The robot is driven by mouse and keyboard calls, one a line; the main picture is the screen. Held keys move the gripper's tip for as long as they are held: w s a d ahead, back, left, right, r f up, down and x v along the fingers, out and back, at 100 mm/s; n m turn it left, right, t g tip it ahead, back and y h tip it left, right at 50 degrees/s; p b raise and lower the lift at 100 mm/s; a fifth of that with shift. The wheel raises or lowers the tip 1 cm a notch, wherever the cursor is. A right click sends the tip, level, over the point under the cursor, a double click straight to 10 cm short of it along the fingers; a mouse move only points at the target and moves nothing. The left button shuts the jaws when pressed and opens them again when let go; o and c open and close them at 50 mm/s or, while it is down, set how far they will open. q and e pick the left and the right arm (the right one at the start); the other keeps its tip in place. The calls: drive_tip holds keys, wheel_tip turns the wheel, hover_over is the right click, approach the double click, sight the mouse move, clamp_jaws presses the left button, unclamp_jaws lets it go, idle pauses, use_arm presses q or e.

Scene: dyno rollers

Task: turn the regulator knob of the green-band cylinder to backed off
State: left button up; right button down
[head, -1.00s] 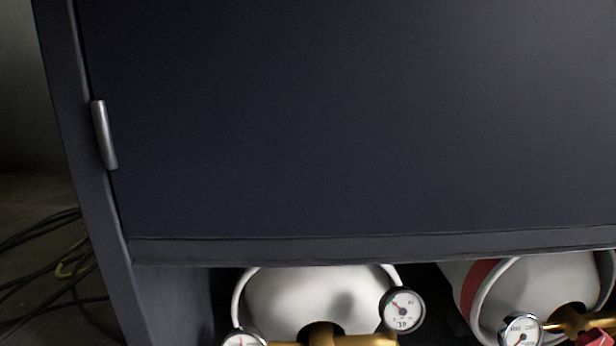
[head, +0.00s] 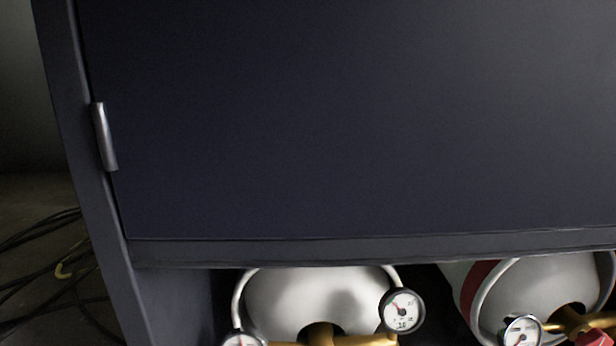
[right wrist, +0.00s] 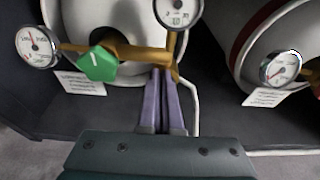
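The left white cylinder (head: 315,295) lies in the bay under the cabinet; no green band shows on it in these views. In the right wrist view its brass regulator (right wrist: 135,51) carries a green knob (right wrist: 97,63) on its left part. A gauge (right wrist: 38,47) sits left of the knob, and another gauge (right wrist: 177,10) is above the brass body. My right gripper (right wrist: 163,72) has its purple fingers together, with no object seen between them. Its tips are right of the green knob and apart from it, close to the brass pipe. My left gripper is not in view.
A second cylinder (head: 550,290) with a red band and a red knob (head: 595,340) lies to the right. White labels (right wrist: 82,83) sit near the cylinders. The dark cabinet front (head: 350,120) stands above the bay. Cables (head: 60,270) lie on the floor at left.

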idle(0.3)
drive_tip(key=s+p, duration=0.1)
drive_tip(key=s, duration=0.5)
drive_tip(key=shift+r+p, duration=0.35)
